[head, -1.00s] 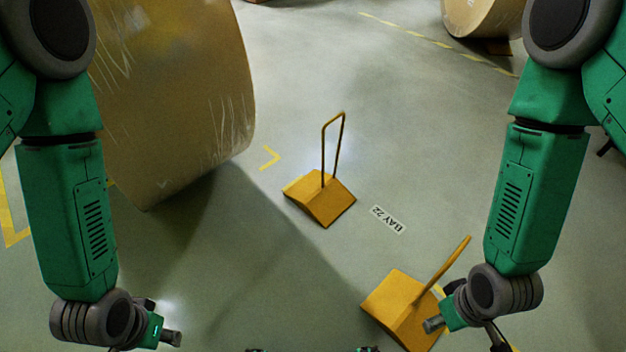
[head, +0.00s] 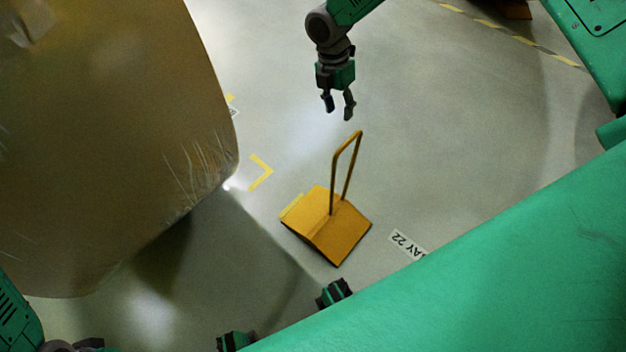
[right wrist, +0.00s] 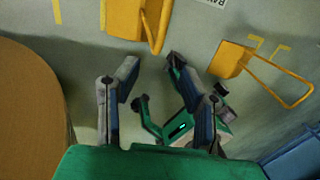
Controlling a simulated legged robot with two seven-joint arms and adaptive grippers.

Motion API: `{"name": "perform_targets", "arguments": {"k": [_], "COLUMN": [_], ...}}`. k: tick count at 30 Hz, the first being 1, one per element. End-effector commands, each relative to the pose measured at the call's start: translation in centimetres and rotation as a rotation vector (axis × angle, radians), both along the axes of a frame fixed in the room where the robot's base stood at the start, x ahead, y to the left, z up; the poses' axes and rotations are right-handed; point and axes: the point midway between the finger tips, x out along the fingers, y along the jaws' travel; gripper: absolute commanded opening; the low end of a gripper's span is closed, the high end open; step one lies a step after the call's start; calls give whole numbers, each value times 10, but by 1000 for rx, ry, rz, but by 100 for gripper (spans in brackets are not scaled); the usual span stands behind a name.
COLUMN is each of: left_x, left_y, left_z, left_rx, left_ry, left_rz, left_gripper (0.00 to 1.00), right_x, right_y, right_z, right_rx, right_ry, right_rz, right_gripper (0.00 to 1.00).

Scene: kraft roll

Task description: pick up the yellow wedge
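A yellow wedge (head: 327,232) with an upright looped handle lies on the floor in the middle of the head view. My right gripper (head: 338,108) is open and empty, above the handle's top in the picture and apart from it. The right wrist view shows its two fingers (right wrist: 153,80) spread with nothing held between them. That view also shows two yellow wedges, one at the top (right wrist: 122,18) and one at right (right wrist: 229,59), both outside the fingers.
A large kraft roll (head: 100,150) stands left of the wedge, casting a shadow. A BAY 22 floor label (head: 407,244) lies right of the wedge. My green arm covers the lower right. A blue object (right wrist: 295,150) shows in the right wrist view.

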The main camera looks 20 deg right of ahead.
Motion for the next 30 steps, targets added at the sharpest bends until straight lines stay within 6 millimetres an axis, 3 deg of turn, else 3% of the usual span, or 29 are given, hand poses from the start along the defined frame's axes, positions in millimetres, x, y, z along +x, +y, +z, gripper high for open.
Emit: {"name": "perform_targets", "arguments": {"k": [12, 22, 30], "left_x": [-1, 0, -1], "left_y": [0, 0, 0], "left_z": [-24, -32, -52], "left_rx": [0, 0, 0], "left_ry": [1, 0, 0], "left_rz": [0, 0, 0], "left_gripper": [37, 37, 37], "right_x": [-11, -16, -26], "right_y": [-8, -8, -7], "right_z": [-71, -93, -132], "right_rx": [-2, -1, -2], "right_ry": [8, 7, 8], "right_rz": [10, 9, 10], "right_gripper": [36, 36, 36]}}
